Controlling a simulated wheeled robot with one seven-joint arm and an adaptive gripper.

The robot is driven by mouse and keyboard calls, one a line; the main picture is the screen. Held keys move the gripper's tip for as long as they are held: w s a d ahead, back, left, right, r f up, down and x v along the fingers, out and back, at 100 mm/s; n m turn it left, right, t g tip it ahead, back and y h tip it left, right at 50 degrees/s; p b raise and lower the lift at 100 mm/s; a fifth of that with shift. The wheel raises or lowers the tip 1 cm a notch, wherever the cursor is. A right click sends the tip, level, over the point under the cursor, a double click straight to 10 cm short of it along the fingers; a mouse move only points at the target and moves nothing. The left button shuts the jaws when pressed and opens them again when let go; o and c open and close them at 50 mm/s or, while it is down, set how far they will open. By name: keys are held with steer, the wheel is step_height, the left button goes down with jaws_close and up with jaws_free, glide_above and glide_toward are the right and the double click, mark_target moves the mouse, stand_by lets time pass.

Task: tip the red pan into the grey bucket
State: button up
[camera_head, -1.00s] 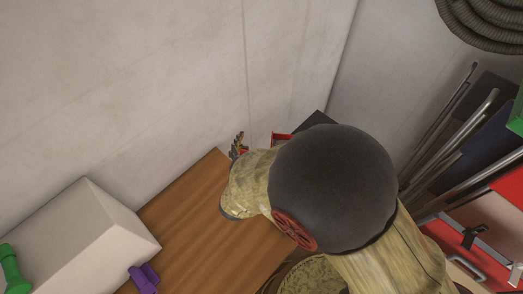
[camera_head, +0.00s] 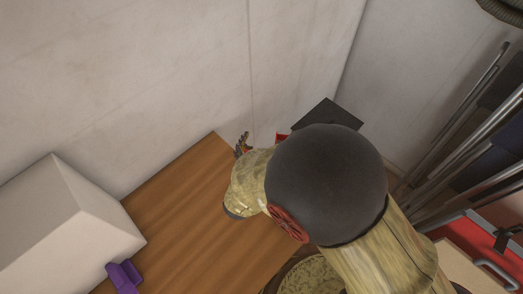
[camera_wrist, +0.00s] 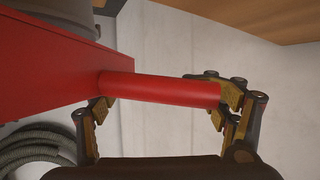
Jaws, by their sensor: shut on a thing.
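The red pan (camera_wrist: 45,62) fills the left of the wrist view, with its round red handle (camera_wrist: 160,89) reaching right. In the head view only a small red bit of the pan (camera_head: 281,137) shows beside my wrist, and the rest is hidden behind my arm. A rounded grey thing (camera_wrist: 45,16) shows behind the pan at the top left of the wrist view. I cannot tell if it is the grey bucket, and what the pan holds is out of sight.
A wooden tabletop (camera_head: 178,205) lies left of my arm, with a white box (camera_head: 65,225) and a purple thing (camera_head: 124,277) on it. A dark flat-topped thing (camera_head: 328,112) stands behind my arm near the wall corner. Metal pipes (camera_head: 480,130) lean at the right.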

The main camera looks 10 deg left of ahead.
steer(key=shift+w+d+r+m+g+y+p, duration=0.15)
steer(key=shift+r+m+g+p, duration=0.1)
steer(key=shift+g+p, duration=0.2)
steer(key=shift+w+a+r+m+g+y+p, duration=0.15)
steer(key=shift+r+g+p, duration=0.1)
steer(key=shift+g+p, duration=0.15)
steer(key=shift+d+r+m+g+p, duration=0.3)
steer(key=shift+r+p, duration=0.2)
steer(key=shift+p, duration=0.6)
stand_by(1.5)
steer(key=shift+r, duration=0.2)
steer(key=shift+w+d+r+p, duration=0.15)
steer(key=shift+r+p, duration=0.1)
steer(key=shift+p, duration=0.35)
steer(key=shift+w+r+g+y, duration=0.1)
steer(key=shift+r+g+y, duration=0.1)
steer(key=shift+g+y, duration=0.15)
